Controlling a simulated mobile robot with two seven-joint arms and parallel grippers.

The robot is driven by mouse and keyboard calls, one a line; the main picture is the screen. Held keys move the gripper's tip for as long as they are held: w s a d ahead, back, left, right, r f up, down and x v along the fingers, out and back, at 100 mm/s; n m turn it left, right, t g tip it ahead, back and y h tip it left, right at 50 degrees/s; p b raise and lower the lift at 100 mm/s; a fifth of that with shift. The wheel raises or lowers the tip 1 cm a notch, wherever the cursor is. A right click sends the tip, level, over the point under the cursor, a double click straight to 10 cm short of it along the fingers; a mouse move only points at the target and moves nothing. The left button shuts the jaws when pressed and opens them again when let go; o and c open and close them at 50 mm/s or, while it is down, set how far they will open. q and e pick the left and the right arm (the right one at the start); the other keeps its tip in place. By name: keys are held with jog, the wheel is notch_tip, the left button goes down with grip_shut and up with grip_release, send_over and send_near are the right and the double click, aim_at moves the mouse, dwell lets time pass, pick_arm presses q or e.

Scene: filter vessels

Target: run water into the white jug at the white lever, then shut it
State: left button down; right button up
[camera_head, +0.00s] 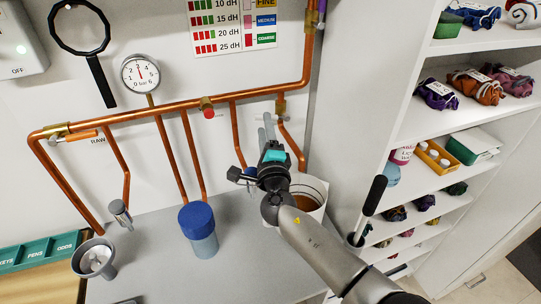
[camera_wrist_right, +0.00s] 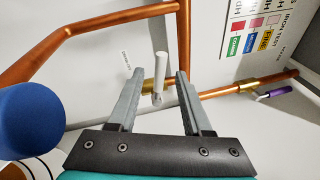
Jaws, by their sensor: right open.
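The white lever (camera_wrist_right: 160,68) sits on a brass valve (camera_wrist_right: 152,86) of the copper pipe in the right wrist view. My right gripper (camera_wrist_right: 160,74) is open, with one finger on each side of the lever in that view; whether either touches it I cannot tell. In the head view my right gripper (camera_head: 266,125) is up near the brass valve (camera_head: 281,106), and it hides much of the lever. The white jug (camera_head: 314,214) stands on the counter below the pipe outlet, partly behind my right arm. Its inside looks brownish; I see no clear water stream. My left gripper is out of view.
A blue-topped filter vessel (camera_head: 197,222) and a grey cup (camera_head: 93,258) stand left on the counter. An orange lever (camera_head: 80,136), a red knob (camera_head: 208,110) and a gauge (camera_head: 140,73) are on the pipes. Shelves (camera_head: 450,120) close off the right.

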jog(key=s+d+f, duration=0.1)
jog(key=s, duration=0.9)
jog(key=shift+s+f+p, duration=0.3)
jog(key=shift+s+p, duration=0.05)
jog(key=shift+p, duration=0.05)
jog(key=shift+d, duration=0.1)
